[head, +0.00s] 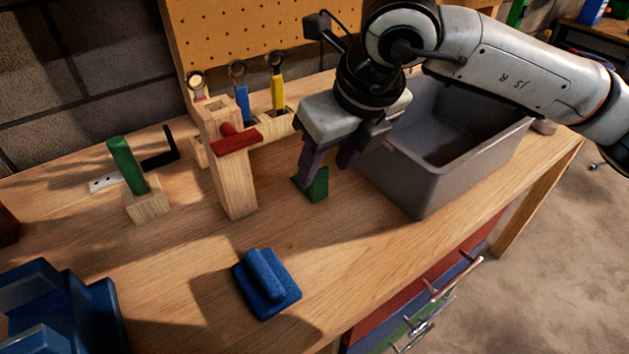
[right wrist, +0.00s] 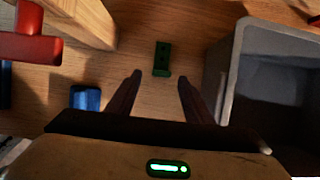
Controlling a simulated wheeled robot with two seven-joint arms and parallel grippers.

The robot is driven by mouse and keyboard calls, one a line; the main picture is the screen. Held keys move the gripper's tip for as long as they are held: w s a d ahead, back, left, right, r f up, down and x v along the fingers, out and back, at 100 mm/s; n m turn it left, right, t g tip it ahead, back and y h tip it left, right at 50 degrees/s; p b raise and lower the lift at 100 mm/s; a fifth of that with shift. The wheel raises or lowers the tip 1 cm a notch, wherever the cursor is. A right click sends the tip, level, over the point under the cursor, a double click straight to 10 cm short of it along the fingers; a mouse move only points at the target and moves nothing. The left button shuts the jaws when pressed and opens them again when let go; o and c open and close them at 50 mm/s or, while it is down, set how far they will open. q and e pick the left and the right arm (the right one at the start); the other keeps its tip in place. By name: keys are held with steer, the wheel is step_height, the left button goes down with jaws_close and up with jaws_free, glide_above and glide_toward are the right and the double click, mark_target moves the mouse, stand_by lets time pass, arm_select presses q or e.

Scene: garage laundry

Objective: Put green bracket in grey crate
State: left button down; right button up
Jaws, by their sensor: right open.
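The green bracket (head: 317,186) lies on the workbench between the wooden vise post and the grey crate. My right gripper (head: 328,172) is over it with fingers pointing down, and one finger hides part of it in the head view. In the right wrist view the bracket (right wrist: 162,60) sits ahead of and between the open, empty fingers (right wrist: 159,90), touching neither. The grey crate (head: 408,187) stands right of the bracket; it also shows at the right of the right wrist view (right wrist: 238,75). The part of its inside that shows looks empty. My left gripper is not in view.
A wooden post with a red handle (head: 238,138) stands just left of my right gripper. A blue block with a grip (head: 267,283) lies near the front edge. A green-handled tool in a wooden block (head: 147,203) stands at left. Bare bench lies between them.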

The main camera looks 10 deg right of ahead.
mark_target(322, 174)
steer(key=x, duration=0.4)
steer(key=shift+w+f, duration=0.15)
steer(key=shift+f, duration=0.05)
jaws_close()
steer(key=shift+r, duration=0.15)
